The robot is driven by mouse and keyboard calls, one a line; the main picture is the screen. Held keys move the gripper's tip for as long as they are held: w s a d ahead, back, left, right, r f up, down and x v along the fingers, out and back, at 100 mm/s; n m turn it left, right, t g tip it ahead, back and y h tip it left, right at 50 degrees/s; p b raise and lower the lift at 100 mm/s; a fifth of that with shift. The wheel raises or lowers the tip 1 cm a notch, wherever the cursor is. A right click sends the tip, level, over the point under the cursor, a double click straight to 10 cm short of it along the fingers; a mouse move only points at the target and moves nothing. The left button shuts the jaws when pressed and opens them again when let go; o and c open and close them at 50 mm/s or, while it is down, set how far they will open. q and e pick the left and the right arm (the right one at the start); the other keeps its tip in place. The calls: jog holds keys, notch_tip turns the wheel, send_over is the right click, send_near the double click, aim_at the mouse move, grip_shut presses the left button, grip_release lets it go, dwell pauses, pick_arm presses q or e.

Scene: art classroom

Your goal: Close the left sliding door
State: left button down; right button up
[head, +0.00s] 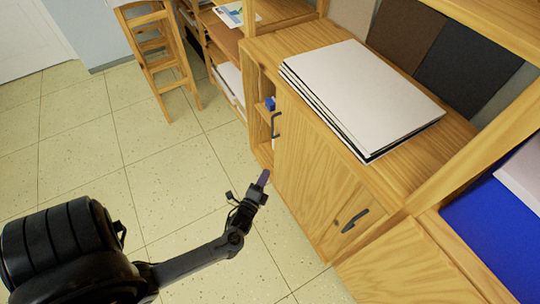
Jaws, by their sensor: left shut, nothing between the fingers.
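The wooden cabinet (262,45) stands right of centre in the head view. Its left sliding door (300,165) is a wood panel with a dark bar handle (275,125) near its left edge. A narrow opening shows left of this door, with a shelf and a small blue thing (270,103) inside. A second dark handle (355,220) is on the front farther right. My left gripper (263,178) is shut and empty, in front of the cabinet's lower part, below the left door's handle. I cannot tell whether it touches the door. My right gripper is out of view.
A stack of white boards (360,95) lies on the cabinet top. A wooden stool (160,60) stands at the back left, beside more open shelving (222,38). The tiled floor (100,140) left of the cabinet is clear.

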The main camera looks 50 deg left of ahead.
pick_arm(q)
jog(key=w+a+b, duration=0.5)
jog(key=w+a, duration=0.4)
jog(key=w, duration=0.1)
jog(key=shift+w+a+r+b, duration=0.15)
jog(key=shift+a+r+b, duration=0.1)
jog(key=shift+r+b, duration=0.15)
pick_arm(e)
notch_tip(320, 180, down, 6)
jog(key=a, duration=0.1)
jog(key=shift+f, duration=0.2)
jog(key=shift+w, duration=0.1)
pick_arm(q)
jog(key=shift+a, duration=0.1)
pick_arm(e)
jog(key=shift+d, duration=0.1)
